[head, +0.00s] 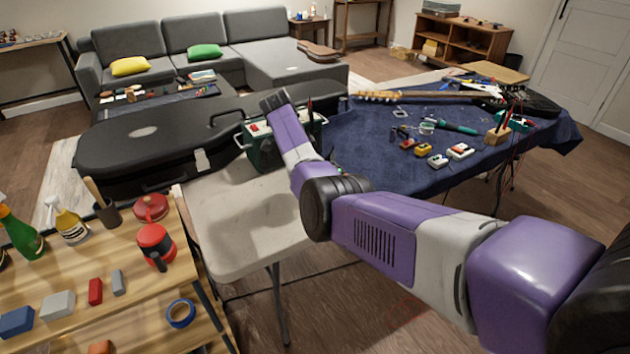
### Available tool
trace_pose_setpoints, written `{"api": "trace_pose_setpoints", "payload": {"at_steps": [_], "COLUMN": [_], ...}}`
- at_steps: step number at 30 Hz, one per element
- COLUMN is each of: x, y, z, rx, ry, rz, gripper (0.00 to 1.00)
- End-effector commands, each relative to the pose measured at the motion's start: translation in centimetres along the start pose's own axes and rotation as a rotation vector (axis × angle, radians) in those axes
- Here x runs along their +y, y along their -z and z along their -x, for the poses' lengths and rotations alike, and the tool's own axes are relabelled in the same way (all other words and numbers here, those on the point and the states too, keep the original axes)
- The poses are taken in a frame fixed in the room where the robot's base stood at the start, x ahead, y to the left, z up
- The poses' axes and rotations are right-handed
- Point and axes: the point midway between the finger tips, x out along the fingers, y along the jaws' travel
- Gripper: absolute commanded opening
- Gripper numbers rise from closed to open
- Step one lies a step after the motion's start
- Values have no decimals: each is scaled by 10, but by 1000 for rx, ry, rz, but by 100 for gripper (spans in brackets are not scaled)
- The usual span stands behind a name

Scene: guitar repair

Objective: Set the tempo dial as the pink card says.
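I cannot make out a tempo dial or a pink card in the head view. Several small boxes with knobs or switches sit near the front edge of the blue-covered table (375,172): a red one (407,145), a yellow one (424,150), a white one (438,161) and a white one with red on it (460,151). They are too small for me to read any dial or marking. My purple and white arm reaches from the lower right toward the green case (262,157) on the pale table. My gripper does not show; the arm's visible end is dark, left of the blue-covered table.
A black guitar case (150,140) lies behind the pale table (235,240). A guitar neck (400,97), a teal-handled tool (455,127) and a wooden block (497,135) with tools are on the blue cover. A wooden bench (60,285) with bottles and blocks stands front left.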

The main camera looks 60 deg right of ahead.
Motion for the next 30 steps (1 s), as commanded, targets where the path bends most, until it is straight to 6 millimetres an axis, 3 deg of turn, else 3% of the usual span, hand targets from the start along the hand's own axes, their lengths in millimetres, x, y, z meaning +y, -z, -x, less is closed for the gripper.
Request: {"api": "trace_pose_setpoints", "payload": {"at_steps": [16, 17, 20, 30], "x": [0, 0, 0, 0], "y": [1, 1, 1, 0], "z": [0, 0, 0, 2], "rx": [0, 0, 0, 0], "ry": [-11, -11, -10, -10], "rz": [-26, -25, -25, -24], "gripper": [0, 20, 40, 40]}}
